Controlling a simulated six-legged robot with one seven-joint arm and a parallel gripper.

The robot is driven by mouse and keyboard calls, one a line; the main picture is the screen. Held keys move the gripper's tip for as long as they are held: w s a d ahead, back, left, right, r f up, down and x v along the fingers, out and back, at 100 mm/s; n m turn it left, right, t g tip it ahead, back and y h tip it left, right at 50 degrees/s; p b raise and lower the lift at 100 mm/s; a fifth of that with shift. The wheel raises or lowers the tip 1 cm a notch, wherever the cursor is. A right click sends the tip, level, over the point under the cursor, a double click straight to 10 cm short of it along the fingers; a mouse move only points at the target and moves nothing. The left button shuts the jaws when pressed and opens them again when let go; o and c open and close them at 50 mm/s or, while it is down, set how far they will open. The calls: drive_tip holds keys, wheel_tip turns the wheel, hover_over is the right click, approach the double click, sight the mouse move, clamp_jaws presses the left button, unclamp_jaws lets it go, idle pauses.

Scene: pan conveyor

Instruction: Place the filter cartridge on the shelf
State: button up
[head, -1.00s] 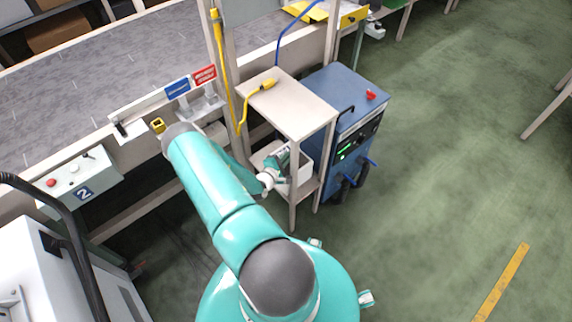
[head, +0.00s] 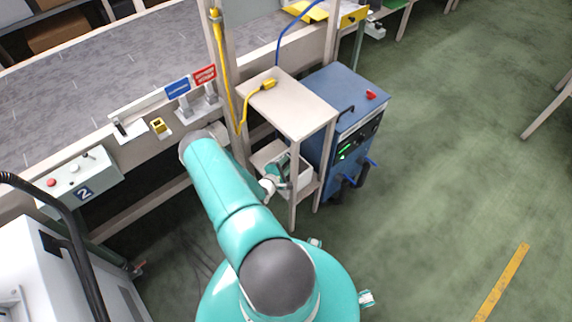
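A white open bin (head: 303,176) sits on the lower board. My gripper (head: 284,170) is at the bin, under the upper board, at the bin's left side. Its fingertips are too small and partly hidden, so I cannot tell whether it is open or shut. I cannot make out the filter cartridge in this view; whether it is in the bin or in my gripper is hidden.
A blue machine (head: 345,105) stands against the shelf unit's right. A yellow cable with a plug (head: 268,85) lies on the upper board. The grey conveyor (head: 110,75) runs behind. A control box (head: 80,182) is at left.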

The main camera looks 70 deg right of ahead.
drive_tip(key=shift+r, duration=0.15)
drive_tip(key=v, duration=1.2)
